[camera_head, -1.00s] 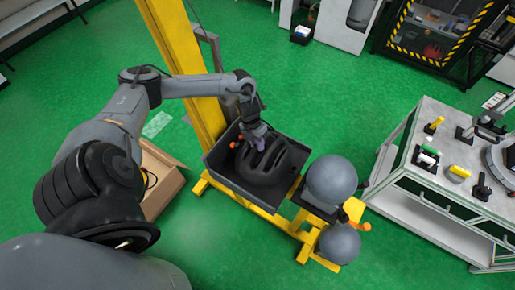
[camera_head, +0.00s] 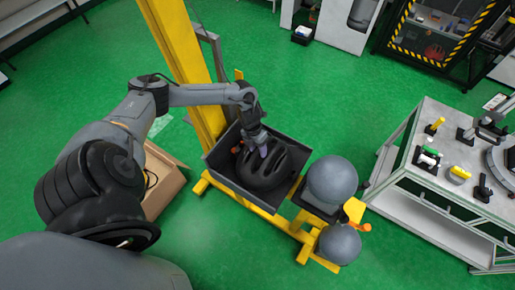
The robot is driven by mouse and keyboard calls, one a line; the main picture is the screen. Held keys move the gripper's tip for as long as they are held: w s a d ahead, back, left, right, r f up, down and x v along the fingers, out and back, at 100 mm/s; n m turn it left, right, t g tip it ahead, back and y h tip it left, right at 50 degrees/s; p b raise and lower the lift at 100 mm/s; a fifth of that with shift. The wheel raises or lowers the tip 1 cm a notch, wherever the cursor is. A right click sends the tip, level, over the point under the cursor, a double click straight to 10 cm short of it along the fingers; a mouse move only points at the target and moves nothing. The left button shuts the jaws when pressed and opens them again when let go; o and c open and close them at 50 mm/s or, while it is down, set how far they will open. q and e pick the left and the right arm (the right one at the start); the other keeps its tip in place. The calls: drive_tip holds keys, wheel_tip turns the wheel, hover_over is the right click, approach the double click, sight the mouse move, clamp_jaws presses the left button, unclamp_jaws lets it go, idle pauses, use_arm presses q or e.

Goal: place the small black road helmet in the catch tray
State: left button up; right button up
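The black road helmet (camera_head: 264,171) lies inside the grey catch tray (camera_head: 221,160), which is mounted on the yellow drop tower. The helmet's vented shell faces up, and it fills much of the tray. My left gripper (camera_head: 262,150) is right at the helmet's upper left part, with its fingertips against or just over the shell. From this view I cannot tell whether the fingers are closed on it or apart. My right gripper is not in view.
Grey spheres (camera_head: 332,180) stand just right of the tray by the yellow base (camera_head: 303,236). The yellow tower column (camera_head: 182,58) rises behind the tray. A cardboard box (camera_head: 162,180) is to the left. A workbench (camera_head: 425,187) with tools stands at the right.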

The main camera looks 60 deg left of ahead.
use_arm(q)
drive_tip(key=shift+r, duration=0.15)
drive_tip(key=v, duration=1.2)
drive_tip(key=shift+b, duration=0.4)
drive_tip(key=shift+s, duration=0.1)
